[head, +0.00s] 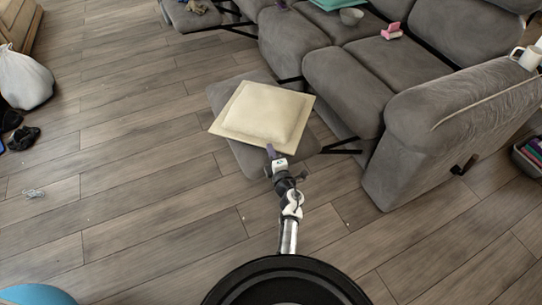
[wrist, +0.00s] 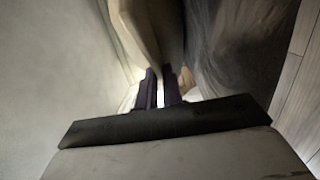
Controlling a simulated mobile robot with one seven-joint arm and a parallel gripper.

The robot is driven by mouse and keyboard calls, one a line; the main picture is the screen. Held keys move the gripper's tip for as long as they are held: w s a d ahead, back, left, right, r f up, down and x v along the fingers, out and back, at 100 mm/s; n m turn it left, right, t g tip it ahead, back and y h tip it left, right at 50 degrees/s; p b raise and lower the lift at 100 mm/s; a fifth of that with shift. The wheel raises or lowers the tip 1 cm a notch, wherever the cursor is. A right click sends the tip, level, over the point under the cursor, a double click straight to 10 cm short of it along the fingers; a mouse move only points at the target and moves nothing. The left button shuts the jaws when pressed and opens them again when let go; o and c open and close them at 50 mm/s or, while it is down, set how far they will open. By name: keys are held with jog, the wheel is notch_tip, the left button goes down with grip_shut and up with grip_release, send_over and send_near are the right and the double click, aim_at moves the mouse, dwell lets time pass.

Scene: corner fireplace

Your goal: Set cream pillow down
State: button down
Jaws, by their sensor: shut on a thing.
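The cream pillow (head: 264,112) is square with a flat border. In the head view it lies over the raised grey footrest (head: 245,160) of the sofa, with the footrest's edges showing around it. My gripper (head: 272,152) is at the pillow's near edge and shut on it. In the wrist view the cream pillow (wrist: 140,30) fills the upper middle, and the purple fingers of my gripper (wrist: 160,85) close on its edge. I cannot tell whether the pillow's full weight rests on the footrest.
A white mug (head: 527,57) is on the armrest. A white bag (head: 24,80) stands at left. The wooden floor at left is mostly clear.

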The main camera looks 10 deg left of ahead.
jog(key=shift+f, duration=0.15)
jog(key=c, duration=2)
grip_release()
jog(key=shift+f, duration=0.15)
jog(key=o, duration=0.5)
jog(key=shift+c, duration=0.2)
jog(key=shift+s, duration=0.1)
